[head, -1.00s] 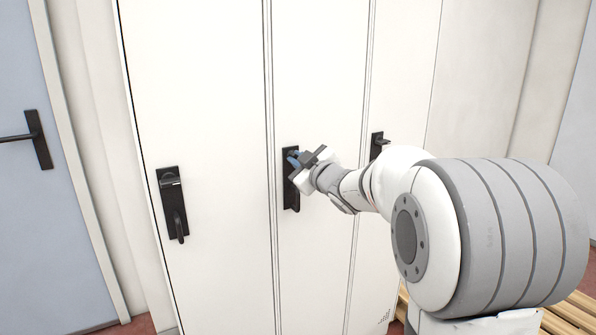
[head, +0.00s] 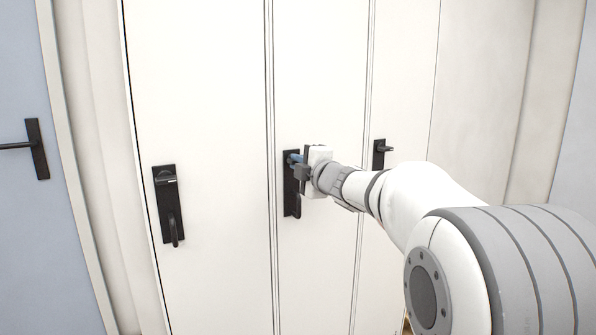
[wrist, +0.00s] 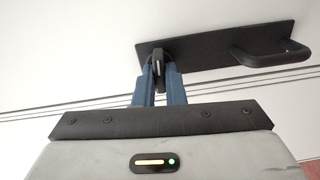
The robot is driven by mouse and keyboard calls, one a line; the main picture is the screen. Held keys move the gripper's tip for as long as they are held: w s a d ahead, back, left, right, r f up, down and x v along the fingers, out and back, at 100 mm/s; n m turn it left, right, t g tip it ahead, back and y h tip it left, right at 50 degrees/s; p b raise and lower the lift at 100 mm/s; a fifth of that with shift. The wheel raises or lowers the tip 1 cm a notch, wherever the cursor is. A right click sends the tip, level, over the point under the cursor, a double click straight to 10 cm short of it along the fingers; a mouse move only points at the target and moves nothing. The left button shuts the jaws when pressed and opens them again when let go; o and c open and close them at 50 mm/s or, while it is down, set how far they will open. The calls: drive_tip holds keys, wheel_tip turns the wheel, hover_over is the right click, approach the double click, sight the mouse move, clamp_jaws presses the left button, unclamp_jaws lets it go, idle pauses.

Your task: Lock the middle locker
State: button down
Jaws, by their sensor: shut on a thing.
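The middle locker (head: 318,80) is a tall white door with a black lock plate (head: 291,200), which crosses the upper part of the wrist view (wrist: 205,52). A dark turn knob with a pale mark (wrist: 157,66) sits at one end of the plate, the upper end in the head view. A black lever handle (wrist: 270,56) is at the other end. My gripper (head: 295,158) is at the knob, its blue fingers (wrist: 157,76) shut on it from both sides. The fingers hide much of the knob, so its exact angle is hard to tell.
The left locker has its own black plate with knob and handle (head: 169,205). Another plate with a handle (head: 380,153) is on the right locker, partly behind my arm. A blue-grey door with a black handle (head: 38,150) stands at far left.

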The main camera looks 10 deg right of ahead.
drive_tip(key=shift+f+n+b, duration=0.1)
drive_tip(key=shift+n+b, duration=0.2)
drive_tip(key=shift+n, duration=0.4)
drive_tip(key=c, duration=1.5)
unclamp_jaws()
drive_tip(key=p+v, duration=0.1)
drive_tip(key=v, duration=0.7)
drive_tip(key=shift+w, duration=0.1)
